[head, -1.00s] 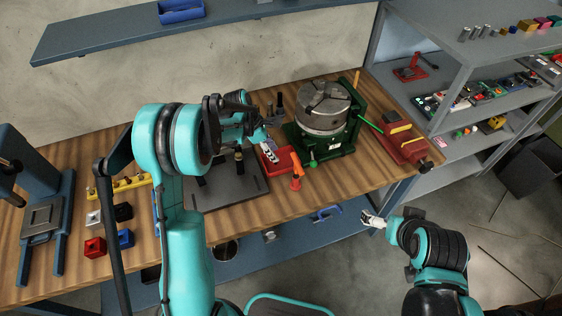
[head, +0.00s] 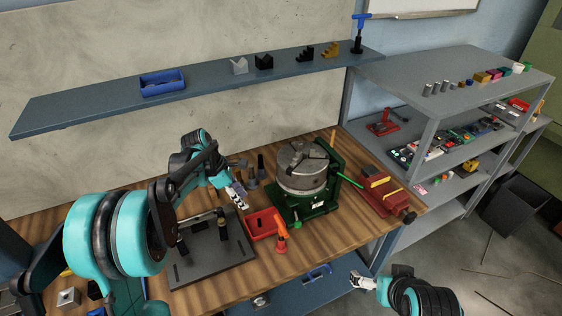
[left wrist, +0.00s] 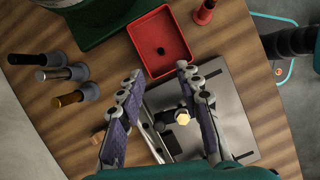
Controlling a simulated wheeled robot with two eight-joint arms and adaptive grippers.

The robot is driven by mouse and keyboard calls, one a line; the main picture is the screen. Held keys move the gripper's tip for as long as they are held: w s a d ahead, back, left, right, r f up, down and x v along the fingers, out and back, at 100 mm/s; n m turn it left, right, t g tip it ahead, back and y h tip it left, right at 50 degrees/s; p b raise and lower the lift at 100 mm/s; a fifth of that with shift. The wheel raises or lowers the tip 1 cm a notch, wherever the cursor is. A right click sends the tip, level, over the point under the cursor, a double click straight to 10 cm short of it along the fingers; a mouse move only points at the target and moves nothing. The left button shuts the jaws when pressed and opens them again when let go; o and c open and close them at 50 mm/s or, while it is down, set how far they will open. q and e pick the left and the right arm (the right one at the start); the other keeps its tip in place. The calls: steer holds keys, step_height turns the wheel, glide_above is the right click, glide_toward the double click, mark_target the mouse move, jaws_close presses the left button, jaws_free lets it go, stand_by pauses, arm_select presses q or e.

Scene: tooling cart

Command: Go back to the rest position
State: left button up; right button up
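My left gripper (head: 239,195) is above the wooden bench (head: 155,278), near the back left corner of a red tray. In the left wrist view its two fingers (left wrist: 160,75) are spread apart with nothing between them. The red tray (left wrist: 160,42) lies beyond the fingertips there, and a dark grey plate (left wrist: 228,125) with posts lies beneath them. My right gripper (head: 363,282) is low at the front, off the bench edge, with no object seen at it. It is too small to tell whether its fingers are apart.
A green rotary table with a chuck (head: 303,168) stands right of the red tray (head: 262,224). A red vise (head: 382,194) is farther right. A blue wall shelf (head: 205,86) runs behind. A grey shelf rack (head: 440,95) stands at right.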

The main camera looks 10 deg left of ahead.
arm_select(q)
steer(key=s+d+r+m+t+y+b, duration=0.1)
steer(key=s+d+r+m+b, duration=0.1)
steer(key=s+m, duration=0.35)
steer(key=s+d+r+m+t+y+b, duration=0.1)
steer(key=s+d+r+m, duration=0.1)
steer(key=s+m, duration=0.3)
steer(key=s+f+m+t+y+b, duration=0.2)
steer(key=s+f+m, duration=0.3)
steer(key=s+m, duration=0.6)
steer(key=shift+s+d+f+t+b, duration=0.15)
steer(key=shift+s+d+t+b, duration=0.15)
steer(key=shift+s+t+b, duration=0.85)
steer(key=shift+s+g+p, duration=0.2)
steer(key=shift+g+p, duration=0.05)
steer(key=shift+p, duration=0.05)
